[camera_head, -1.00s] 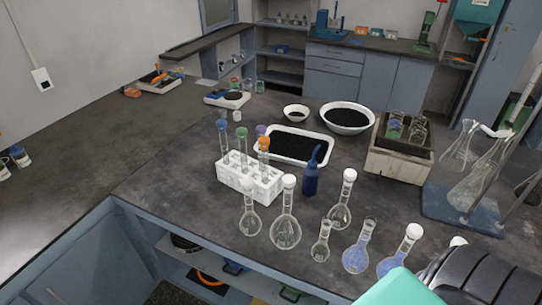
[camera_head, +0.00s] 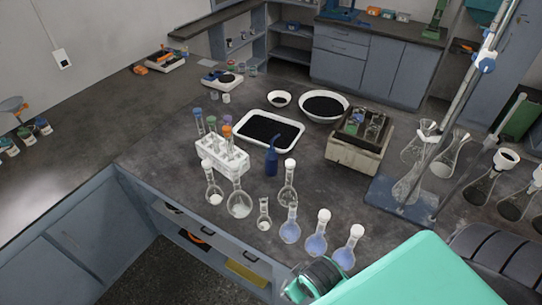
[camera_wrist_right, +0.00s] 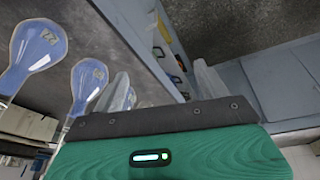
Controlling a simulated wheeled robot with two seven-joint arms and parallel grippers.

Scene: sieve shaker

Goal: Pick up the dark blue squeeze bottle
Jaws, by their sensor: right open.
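The dark blue squeeze bottle (camera_head: 271,161) stands upright on the dark bench, with its nozzle pointing up. It is just in front of the white tray of black material (camera_head: 243,135) and right of the white tube rack (camera_head: 209,157). My right arm enters the head view at the lower right, and its fingertips cannot be made out there. In the right wrist view, my right gripper (camera_wrist_right: 161,83) has its two pale fingers apart with nothing between them, near the bench edge. The bottle is not in the wrist view. My left gripper is not in view.
Several flasks, some clear and some with blue liquid (camera_head: 316,244), stand between the bottle and my right arm. A blue-liquid flask (camera_wrist_right: 88,82) is close to the gripper in the wrist view. A box of glassware (camera_head: 348,150) and a blue stand base (camera_head: 385,196) are to the right.

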